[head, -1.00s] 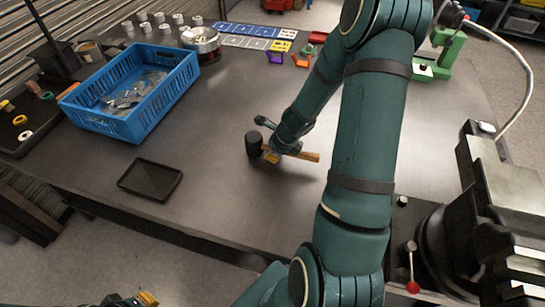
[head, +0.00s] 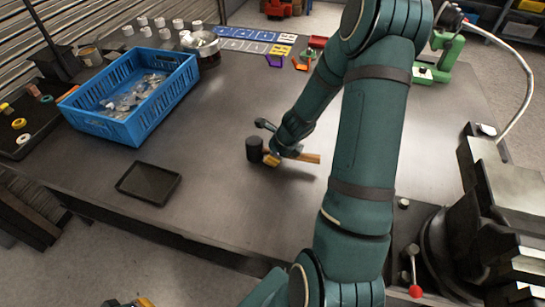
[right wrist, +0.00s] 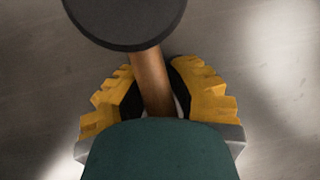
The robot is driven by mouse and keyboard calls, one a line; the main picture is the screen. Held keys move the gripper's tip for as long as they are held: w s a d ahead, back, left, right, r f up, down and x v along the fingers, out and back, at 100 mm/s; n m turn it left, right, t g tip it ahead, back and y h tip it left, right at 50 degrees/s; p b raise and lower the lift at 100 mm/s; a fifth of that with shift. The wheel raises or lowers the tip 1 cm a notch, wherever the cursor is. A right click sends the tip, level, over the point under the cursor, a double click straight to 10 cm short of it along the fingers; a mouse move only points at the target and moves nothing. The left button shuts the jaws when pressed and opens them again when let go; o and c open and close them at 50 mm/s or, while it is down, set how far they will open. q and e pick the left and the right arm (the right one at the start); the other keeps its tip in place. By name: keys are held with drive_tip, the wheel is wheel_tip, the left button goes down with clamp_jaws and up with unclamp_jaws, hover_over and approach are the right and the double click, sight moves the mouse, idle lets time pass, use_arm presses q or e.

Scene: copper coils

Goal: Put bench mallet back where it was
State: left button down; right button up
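The bench mallet has a dark round head (head: 254,149) and a wooden handle (head: 310,158). It lies at or just above the middle of the table; any gap beneath it is hard to tell. My right gripper (head: 271,159) is at the handle close behind the head. In the right wrist view the yellow fingers of my right gripper (right wrist: 158,88) stand on both sides of the handle (right wrist: 152,80), their dark pads against it, below the mallet head (right wrist: 125,18). My left gripper (head: 143,302) shows only a yellow fingertip at the bottom edge; its opening is hidden.
A small black tray (head: 148,184) lies empty near the front edge, left of the mallet. A blue crate (head: 120,128) with metal parts stands behind it. A green tool (head: 442,60) and a dark machine (head: 500,210) stand at the right. Table around the mallet is clear.

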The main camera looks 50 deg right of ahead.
drive_tip(key=shift+s+a+f, duration=0.45)
drive_tip(key=shift+a+f, duration=0.05)
drive_tip(key=shift+a, duration=0.05)
drive_tip(key=shift+r+g+p, duration=0.3)
drive_tip(key=shift+r+p, duration=0.05)
drive_tip(key=shift+p, duration=0.1)
drive_tip(key=p+v, duration=0.6)
drive_tip(key=v, duration=0.6)
drive_tip(key=shift+d+r+p, duration=0.3)
drive_tip(key=shift+w, duration=0.15)
